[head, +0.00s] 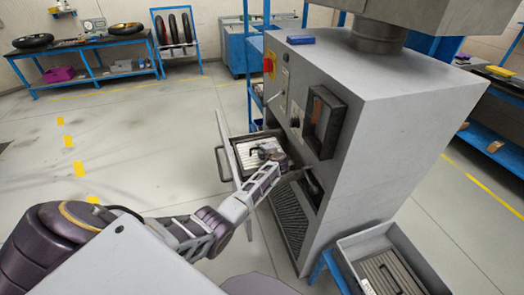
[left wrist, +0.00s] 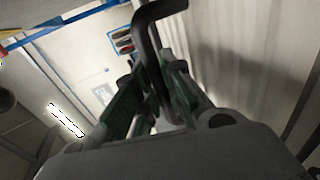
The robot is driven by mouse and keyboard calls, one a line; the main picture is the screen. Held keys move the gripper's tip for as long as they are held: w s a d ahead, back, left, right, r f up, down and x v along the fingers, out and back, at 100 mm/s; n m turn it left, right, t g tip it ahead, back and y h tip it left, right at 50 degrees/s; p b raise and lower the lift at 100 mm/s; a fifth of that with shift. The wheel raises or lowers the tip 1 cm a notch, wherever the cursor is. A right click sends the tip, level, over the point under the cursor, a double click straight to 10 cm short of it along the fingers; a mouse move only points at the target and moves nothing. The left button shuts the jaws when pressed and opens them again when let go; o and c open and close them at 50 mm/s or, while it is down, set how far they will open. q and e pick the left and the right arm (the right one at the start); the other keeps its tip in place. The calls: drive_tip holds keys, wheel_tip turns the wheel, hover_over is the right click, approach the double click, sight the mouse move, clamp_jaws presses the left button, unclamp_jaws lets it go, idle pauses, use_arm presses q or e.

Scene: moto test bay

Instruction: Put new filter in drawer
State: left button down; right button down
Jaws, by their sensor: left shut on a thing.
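The new filter (head: 252,160), with pale pleats in a dark frame, is at the open drawer (head: 222,164) on the left side of the grey machine. It appears to lie within the drawer, but my gripper partly hides it. My left gripper (head: 276,158) is over the filter's right part. In the left wrist view its fingers (left wrist: 155,88) are shut on a black bent handle (left wrist: 142,30), which appears to be the filter's. Pale ribbed surface (left wrist: 225,55) fills the right of that view. My right gripper is not in view.
The grey machine (head: 400,110) stands right of the drawer. A grey bin (head: 352,246) at lower right holds another, greyer filter (head: 388,272). A blue workbench (head: 85,45) and a tyre rack (head: 175,48) stand far back. The floor at left is clear.

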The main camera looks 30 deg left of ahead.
use_arm(q)
drive_tip(key=shift+f, duration=0.75)
drive_tip(key=shift+f, duration=0.1)
drive_tip(key=c, duration=1.5)
unclamp_jaws()
drive_tip(key=shift+p+v, duration=0.4)
drive_tip(key=shift+v, duration=5.65)
